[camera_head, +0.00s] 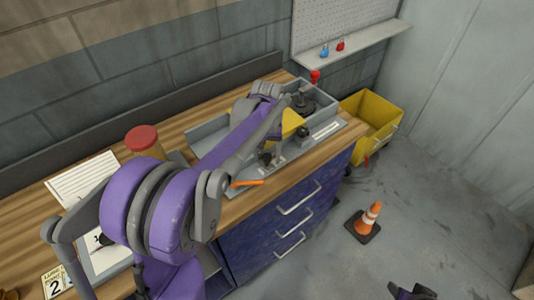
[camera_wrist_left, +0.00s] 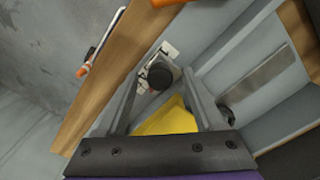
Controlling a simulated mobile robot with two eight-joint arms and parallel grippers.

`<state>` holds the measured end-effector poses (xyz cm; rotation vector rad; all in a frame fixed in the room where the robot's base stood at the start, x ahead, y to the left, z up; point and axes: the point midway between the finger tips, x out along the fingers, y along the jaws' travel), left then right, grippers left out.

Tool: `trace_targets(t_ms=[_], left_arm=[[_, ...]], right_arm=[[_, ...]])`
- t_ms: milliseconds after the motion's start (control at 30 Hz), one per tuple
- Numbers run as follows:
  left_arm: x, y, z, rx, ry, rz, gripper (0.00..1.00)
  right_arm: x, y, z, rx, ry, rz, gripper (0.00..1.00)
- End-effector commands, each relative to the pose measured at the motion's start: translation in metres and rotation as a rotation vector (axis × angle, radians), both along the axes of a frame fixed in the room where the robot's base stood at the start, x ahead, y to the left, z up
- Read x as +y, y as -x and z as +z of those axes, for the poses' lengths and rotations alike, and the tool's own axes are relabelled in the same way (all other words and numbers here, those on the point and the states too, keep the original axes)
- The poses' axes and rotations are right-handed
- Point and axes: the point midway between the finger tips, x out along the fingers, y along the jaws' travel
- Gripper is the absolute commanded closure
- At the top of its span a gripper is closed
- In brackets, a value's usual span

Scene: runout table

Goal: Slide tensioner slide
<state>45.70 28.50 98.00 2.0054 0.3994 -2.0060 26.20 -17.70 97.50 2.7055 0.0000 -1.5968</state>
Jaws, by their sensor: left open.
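A black round knob (camera_wrist_left: 160,75) on a pale metal bracket (camera_wrist_left: 171,50) shows in the left wrist view; it looks like the tensioner slide. My left gripper (camera_wrist_left: 161,88) is open, with a finger on either side of the knob; I cannot tell whether they touch it. A yellow part (camera_wrist_left: 168,118) lies between the fingers, nearer the palm. In the head view my left gripper (camera_head: 270,152) is over the front of the grey fixture (camera_head: 325,127), beside the yellow part (camera_head: 292,122), partly hidden by my arm. A dark purple piece at the bottom edge appears to be my right gripper (camera_head: 412,292).
An orange-handled tool (camera_head: 246,183) lies at the bench's front edge. A red-lidded jar (camera_head: 143,140) and papers (camera_head: 82,178) are on the left. A yellow bin (camera_head: 370,115) and a traffic cone (camera_head: 368,219) stand on the floor to the right.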

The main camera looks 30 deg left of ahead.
Motion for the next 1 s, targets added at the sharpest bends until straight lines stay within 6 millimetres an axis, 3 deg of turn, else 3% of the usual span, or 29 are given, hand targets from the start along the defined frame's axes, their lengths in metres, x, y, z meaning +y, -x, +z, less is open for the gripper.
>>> trace_targets(t_ms=[67,433,1000], left_arm=[[0.0000,0.0000,0.0002,0.000,0.000,0.000,0.34],[0.0001,0.0001,0.0004,0.000,0.000,0.000,1.00],[0.0001,0.0000,0.0006,0.000,0.000,0.000,1.00]], right_arm=[[0.0000,0.0000,0.0000,0.000,0.000,0.000,0.51],[0.0000,0.0000,0.0000,0.000,0.000,0.000,0.51],[0.0000,-0.0001,0.0000,0.000,0.000,0.000,0.51]])
